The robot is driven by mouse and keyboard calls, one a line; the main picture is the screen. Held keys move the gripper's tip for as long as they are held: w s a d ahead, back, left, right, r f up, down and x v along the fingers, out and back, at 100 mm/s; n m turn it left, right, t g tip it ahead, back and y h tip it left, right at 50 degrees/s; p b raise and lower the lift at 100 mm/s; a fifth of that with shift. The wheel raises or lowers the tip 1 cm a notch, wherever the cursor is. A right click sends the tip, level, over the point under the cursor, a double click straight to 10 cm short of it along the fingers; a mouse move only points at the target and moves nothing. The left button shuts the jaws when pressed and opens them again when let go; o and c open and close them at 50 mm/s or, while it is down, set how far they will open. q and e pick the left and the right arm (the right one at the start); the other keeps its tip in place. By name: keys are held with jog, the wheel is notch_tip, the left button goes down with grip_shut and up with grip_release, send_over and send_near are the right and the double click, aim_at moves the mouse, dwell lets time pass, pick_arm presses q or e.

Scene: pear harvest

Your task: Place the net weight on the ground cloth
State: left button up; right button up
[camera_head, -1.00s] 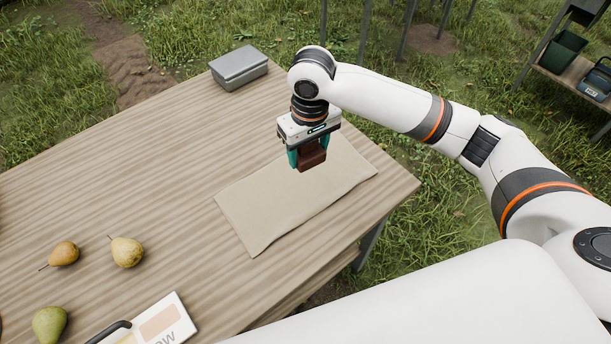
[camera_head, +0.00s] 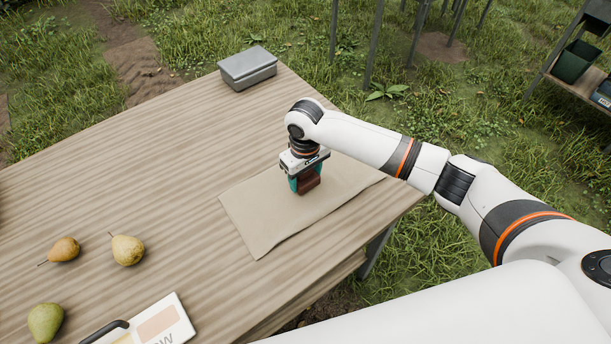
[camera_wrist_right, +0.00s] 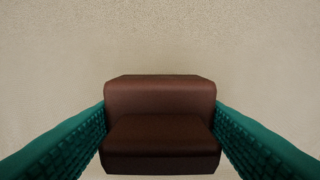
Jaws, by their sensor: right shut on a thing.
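The net weight (camera_head: 309,180) is a dark reddish-brown block. My right gripper (camera_head: 305,184) is shut on it, with a teal finger on each side; the right wrist view shows the net weight (camera_wrist_right: 160,122) between both fingers. The beige ground cloth (camera_head: 265,215) lies on the wooden table, and the block is over its upper middle part. The cloth (camera_wrist_right: 160,40) fills the background of the right wrist view. The block is at or very near the cloth; I cannot tell whether it touches. My left gripper is not in view.
A grey metal box (camera_head: 248,68) stands at the table's (camera_head: 150,165) far corner. Several pears, including a yellow one (camera_head: 127,250), lie at the left. A white sign board (camera_head: 160,325) lies at the front. Table around the cloth's left side is clear.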

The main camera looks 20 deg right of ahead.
jog(key=shift+f, duration=0.3)
jog(key=shift+f, duration=0.15)
jog(key=shift+s+f, duration=0.3)
jog(key=shift+f, duration=0.2)
jog(key=o, duration=1.2)
jog(key=shift+f, duration=0.15)
jog(key=shift+w+r, duration=0.1)
jog(key=shift+r, duration=0.4)
notch_tip(320, 180, up, 13)
jog(key=shift+w+f, duration=0.15)
jog(key=shift+f, duration=0.05)
